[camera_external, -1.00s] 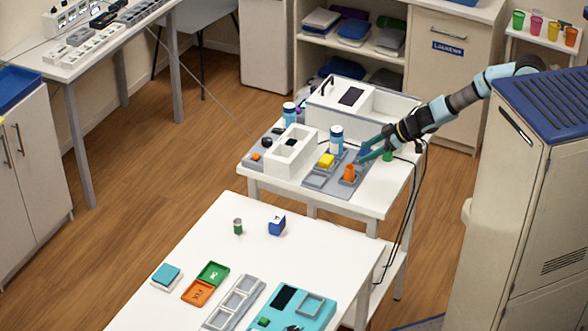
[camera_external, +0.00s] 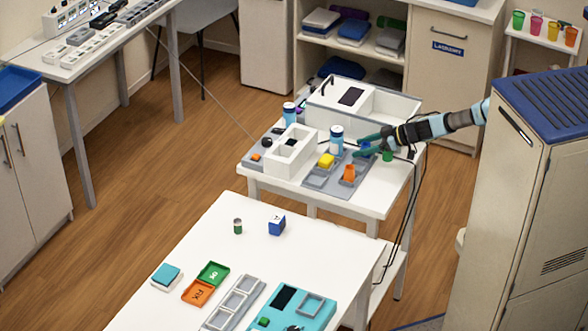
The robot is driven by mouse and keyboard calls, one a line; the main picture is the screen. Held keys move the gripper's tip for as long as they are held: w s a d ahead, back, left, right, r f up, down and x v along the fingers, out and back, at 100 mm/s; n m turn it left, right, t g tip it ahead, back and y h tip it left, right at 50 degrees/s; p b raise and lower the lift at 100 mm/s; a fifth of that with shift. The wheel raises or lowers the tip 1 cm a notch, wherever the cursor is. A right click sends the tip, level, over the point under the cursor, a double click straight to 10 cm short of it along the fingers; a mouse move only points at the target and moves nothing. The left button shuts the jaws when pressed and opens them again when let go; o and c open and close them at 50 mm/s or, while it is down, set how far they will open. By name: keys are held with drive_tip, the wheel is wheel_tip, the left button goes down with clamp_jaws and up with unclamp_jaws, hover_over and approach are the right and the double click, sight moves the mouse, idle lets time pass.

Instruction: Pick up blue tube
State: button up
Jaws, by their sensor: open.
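A small blue thing, likely the blue tube (camera_external: 366,145), stands on the right part of the back white table. It is small and partly covered by my gripper. My gripper (camera_external: 358,148) has teal fingers and is open, reaching in from the right. Its fingers lie apart, one on the far side and one on the near side of the blue tube in the picture. I cannot tell whether they touch it. An orange tube (camera_external: 348,173) stands in front on a grey tray (camera_external: 344,187). A green tube (camera_external: 388,156) stands just right.
A white bottle with blue bands (camera_external: 336,140) stands close left of my fingers. A large white bin (camera_external: 396,109) stands behind. A dark cable hangs at the table's right edge.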

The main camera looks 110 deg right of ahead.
drive_tip(key=shift+b+x, duration=0.35)
drive_tip(key=shift+x, duration=0.75)
clamp_jaws()
